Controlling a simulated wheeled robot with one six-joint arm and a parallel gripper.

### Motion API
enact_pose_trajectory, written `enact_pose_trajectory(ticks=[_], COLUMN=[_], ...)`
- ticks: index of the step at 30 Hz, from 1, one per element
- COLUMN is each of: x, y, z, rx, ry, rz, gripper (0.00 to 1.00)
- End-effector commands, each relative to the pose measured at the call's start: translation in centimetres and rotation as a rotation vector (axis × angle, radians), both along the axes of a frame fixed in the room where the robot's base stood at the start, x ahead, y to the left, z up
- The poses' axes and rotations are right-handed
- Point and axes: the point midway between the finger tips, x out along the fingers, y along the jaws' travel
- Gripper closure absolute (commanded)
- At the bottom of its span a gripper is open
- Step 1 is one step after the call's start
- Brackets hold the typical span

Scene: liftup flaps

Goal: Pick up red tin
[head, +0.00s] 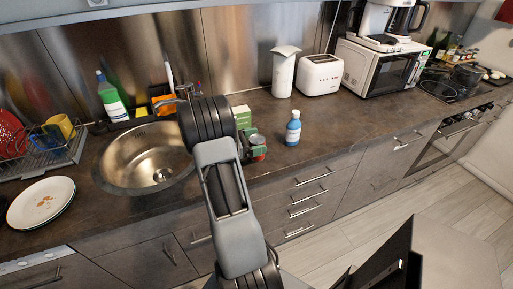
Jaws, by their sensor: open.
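A small tin (258,153) showing red with green stands on the dark worktop, just right of my raised arm and behind it. Its left side is close to the arm's outline and partly crowded by dark shapes that I cannot make out. My arm rises from the bottom middle of the head view and bends at a black joint in front of the sink's right edge. My gripper does not show clearly; the arm links appear to hide it.
A green and pale box (242,117) stands behind the tin. A blue bottle (293,128) stands to its right. The sink (145,158) is left, with a dish rack (45,160) and plates (41,202). A toaster (320,75) and microwave (378,67) stand farther right. Worktop right of the bottle is clear.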

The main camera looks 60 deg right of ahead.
Motion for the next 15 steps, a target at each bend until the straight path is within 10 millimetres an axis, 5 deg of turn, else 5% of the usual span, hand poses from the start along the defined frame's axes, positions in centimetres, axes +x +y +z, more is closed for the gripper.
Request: enact_pose_trajectory(ticks=[8,15], x=[-0.2,-0.19], y=[-0.21,-0.2], z=[-0.05,-0.04], rx=[0.001,0.001], ry=[-0.001,-0.001], rz=[0.0,0.0], gripper=[0.09,0.3])
